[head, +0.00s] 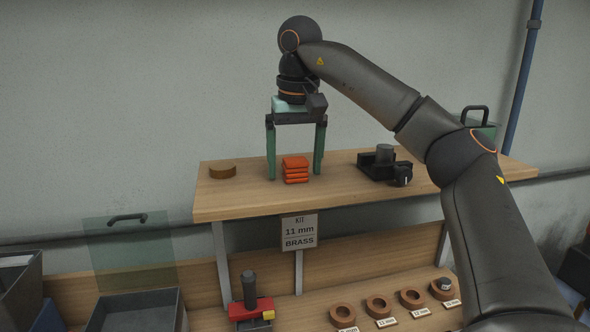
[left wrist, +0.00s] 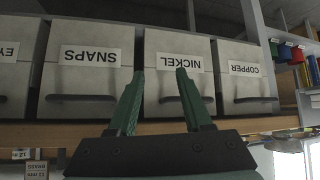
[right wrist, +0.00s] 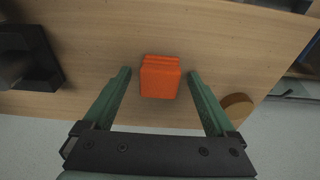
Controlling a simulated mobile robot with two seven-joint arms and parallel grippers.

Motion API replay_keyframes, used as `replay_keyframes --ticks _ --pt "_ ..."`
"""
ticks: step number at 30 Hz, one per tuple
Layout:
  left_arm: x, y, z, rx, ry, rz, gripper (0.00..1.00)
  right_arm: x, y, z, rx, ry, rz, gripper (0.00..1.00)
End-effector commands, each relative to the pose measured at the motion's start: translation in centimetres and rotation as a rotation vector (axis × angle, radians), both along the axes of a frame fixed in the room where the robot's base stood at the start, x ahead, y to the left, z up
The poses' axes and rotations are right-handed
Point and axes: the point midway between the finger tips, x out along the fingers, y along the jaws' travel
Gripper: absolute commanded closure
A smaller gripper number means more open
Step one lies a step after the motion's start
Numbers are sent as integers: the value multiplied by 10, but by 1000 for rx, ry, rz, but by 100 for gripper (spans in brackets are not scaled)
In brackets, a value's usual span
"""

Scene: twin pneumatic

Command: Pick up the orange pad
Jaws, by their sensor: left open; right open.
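A small stack of orange pads (head: 295,170) sits on the raised wooden shelf. In the right wrist view the stack (right wrist: 160,77) lies between the two green fingers, with bare wood on each side. My right gripper (head: 296,177) is open and points down over the shelf, its fingers straddling the stack. The fingers do not appear to touch the pads. My left gripper (left wrist: 157,87) is open and empty, in front of drawers or bins labelled SNAPS (left wrist: 88,65) and NICKEL (left wrist: 178,68). The left gripper is not in the head view.
On the shelf (head: 250,200), a round brown disc (head: 222,171) stands left of the stack and a black fixture (head: 383,163) stands right. A KIT 11 mm BRASS sign (head: 299,232) hangs below. The lower bench holds a red-and-black tool (head: 250,305) and several brown rings (head: 377,305).

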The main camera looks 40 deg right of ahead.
Motion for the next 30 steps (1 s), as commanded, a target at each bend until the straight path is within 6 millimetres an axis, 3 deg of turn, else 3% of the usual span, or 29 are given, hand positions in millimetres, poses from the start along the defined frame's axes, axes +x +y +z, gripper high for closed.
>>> replay_keyframes --ticks 8,30 --pt "1 0 0 0 -1 0 50 0 0 -1 1 -1 -1 11" --pt "1 0 1 0 -2 0 50 0 0 -1 1 0 0 94"
